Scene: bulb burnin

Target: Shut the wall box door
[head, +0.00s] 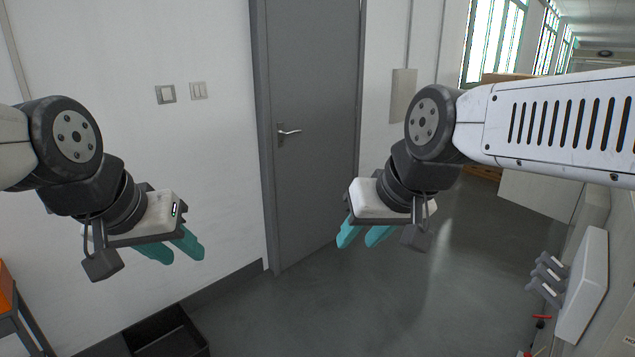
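A grey flat box (404,95) with a conduit running up from it is on the white wall, right of the grey room door. Its front looks flat; I cannot tell whether it has a door. At the right edge, a white box-like panel (585,287) stands beside several grey fittings; I cannot tell whether it is a wall box door. My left gripper (181,259) hangs in front of the left wall, with its teal fingers apart and empty. My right gripper (356,246) hangs in front of the room door, also with fingers apart and empty. Neither touches either box.
The grey room door (315,120) is shut. Light switches (181,92) are on the left wall. A dark open bin (165,335) is on the floor at lower left, near an orange-topped stand (8,295). A pale panel (535,195) is at right. The middle floor is clear.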

